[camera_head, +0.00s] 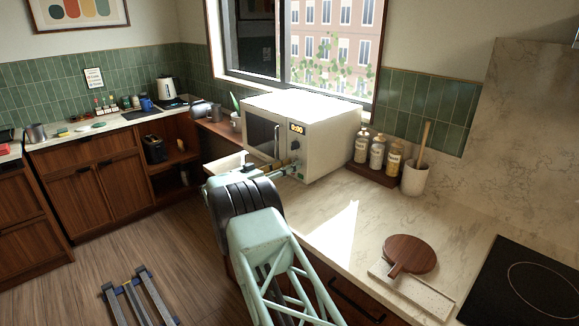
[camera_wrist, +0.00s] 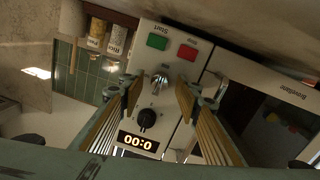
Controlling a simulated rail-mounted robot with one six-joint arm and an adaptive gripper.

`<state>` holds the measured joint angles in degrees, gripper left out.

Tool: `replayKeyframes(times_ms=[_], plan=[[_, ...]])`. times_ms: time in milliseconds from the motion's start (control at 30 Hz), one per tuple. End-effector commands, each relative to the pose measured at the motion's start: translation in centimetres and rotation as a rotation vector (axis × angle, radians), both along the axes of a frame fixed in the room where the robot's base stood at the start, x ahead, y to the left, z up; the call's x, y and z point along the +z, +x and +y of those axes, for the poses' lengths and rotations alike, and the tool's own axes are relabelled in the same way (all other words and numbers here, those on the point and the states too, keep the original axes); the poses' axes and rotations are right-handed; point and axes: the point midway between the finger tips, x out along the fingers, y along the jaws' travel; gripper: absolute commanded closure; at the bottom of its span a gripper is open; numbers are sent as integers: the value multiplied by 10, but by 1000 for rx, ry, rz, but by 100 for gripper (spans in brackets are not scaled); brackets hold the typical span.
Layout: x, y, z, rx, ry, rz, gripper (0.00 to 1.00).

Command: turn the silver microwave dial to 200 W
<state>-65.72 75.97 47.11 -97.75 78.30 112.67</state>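The white microwave (camera_head: 325,125) stands on the counter, its front with the door and control panel turned to the left; its display reads 0:00. In the wrist view, which is upside down, the silver dial (camera_wrist: 160,81) sits on the panel between a black dial (camera_wrist: 147,118) and the green and red buttons. My gripper (camera_wrist: 160,95) is open, with one finger on each side of the silver dial and visible gaps to it. I cannot read the dial's setting. In the head view my gripper (camera_head: 293,166) is at the lower panel and hides the silver dial.
Several jars (camera_head: 377,152) on a dark tray and a utensil crock (camera_head: 415,177) stand right of the microwave. A round wooden board (camera_head: 410,252) lies nearer, beside the black hob (camera_head: 530,285). The microwave's door handle (camera_head: 277,142) is close to my gripper. The counter's middle is clear.

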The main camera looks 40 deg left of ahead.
Motion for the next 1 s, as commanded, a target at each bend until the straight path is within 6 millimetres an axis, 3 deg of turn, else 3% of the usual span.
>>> replayKeyframes(times_ms=[100,367,1000], plan=[[0,0,0,0,0,0,70],[0,0,0,0,0,0,94],[-3,0,0,0,-125,14,94]])
